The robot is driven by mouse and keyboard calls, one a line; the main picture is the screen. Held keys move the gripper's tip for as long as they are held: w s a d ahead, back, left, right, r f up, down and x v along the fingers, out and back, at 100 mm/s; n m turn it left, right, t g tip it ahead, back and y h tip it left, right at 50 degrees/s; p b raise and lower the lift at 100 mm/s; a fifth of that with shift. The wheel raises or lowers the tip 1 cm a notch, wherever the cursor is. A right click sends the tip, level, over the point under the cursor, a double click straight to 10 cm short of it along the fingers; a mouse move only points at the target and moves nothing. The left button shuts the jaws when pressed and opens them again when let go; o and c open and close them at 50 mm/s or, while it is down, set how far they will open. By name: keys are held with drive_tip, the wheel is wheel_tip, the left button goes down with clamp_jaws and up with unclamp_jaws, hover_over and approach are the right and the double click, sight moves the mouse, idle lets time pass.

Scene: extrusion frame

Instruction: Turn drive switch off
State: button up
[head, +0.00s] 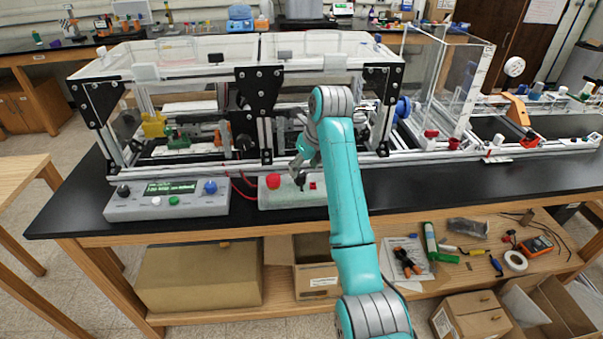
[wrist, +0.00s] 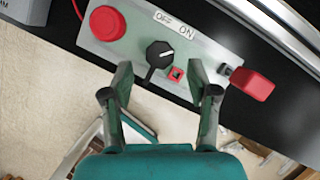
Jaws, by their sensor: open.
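In the wrist view a black rotary knob (wrist: 158,56) sits on a light grey switch box (wrist: 135,45) below a label (wrist: 175,24) reading OFF and ON. The knob's white mark points up and right, toward the ON side. My gripper (wrist: 160,82) is open and empty, with one finger on each side of the knob and apart from it. Whether the fingertips are level with the knob cannot be told. In the head view my gripper (head: 301,178) is over the switch box (head: 292,200), and the arm hides part of the box.
A red mushroom button (wrist: 107,23) is left of the knob, a small red square (wrist: 176,73) close at its right, and a red handle (wrist: 252,83) farther right. A grey control box (head: 168,203) stands left on the black bench. The extrusion frame (head: 263,100) rises behind.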

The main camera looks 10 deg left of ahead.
sight(301, 174)
drive_tip(key=shift+x, duration=2.05)
clamp_jaws()
